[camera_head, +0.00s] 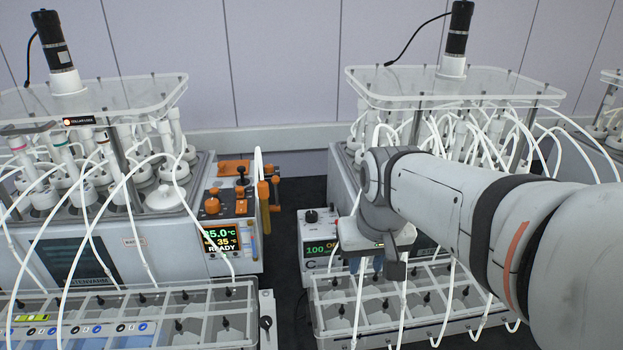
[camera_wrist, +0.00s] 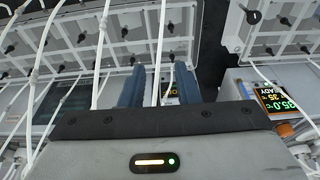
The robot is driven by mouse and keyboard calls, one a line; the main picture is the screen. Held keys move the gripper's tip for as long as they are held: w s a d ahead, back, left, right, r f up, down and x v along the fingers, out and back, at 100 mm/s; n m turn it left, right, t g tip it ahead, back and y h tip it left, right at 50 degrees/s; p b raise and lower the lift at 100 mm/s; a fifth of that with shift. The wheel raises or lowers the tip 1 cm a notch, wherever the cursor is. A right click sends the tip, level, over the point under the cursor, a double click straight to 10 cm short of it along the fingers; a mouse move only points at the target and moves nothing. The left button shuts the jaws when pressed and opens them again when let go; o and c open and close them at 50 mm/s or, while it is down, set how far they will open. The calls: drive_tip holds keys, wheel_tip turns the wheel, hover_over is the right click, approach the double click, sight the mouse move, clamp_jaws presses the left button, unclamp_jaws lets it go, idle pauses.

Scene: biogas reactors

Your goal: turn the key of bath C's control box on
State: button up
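Bath C's control box (camera_head: 318,246) is a small white box with a "C" on its front, at the left end of the right bath in the head view. Its lit display (camera_head: 320,248) shows "100" and part of another word, cut off by my gripper. A black knob (camera_head: 312,216) stands on its top; I cannot make out a separate key. My gripper (camera_head: 366,266) is in front of the box's right side and hides part of it.
A left bath with orange controls (camera_head: 228,200) and a "READY" display (camera_head: 221,238) stands beside it. Clear racks (camera_head: 400,310) with white tubes lie in front of the baths. Tubes (camera_wrist: 103,50) cross close to my gripper. A narrow dark gap (camera_head: 288,240) separates the baths.

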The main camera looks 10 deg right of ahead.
drive_tip(key=w+r+g+p, duration=0.1)
drive_tip(key=w+r, duration=0.2)
drive_tip(key=w, duration=1.3)
drive_tip(key=g+p, duration=0.2)
approach(332, 205)
drive_tip(key=shift+s+f, duration=0.3)
drive_tip(key=shift+s, duration=0.15)
drive_tip(key=shift+w+f, duration=0.35)
drive_tip(key=shift+f, duration=0.1)
wheel_tip(332, 205, down, 7)
drive_tip(key=shift+f+p, duration=0.15)
drive_tip(key=shift+p, duration=0.25)
clamp_jaws()
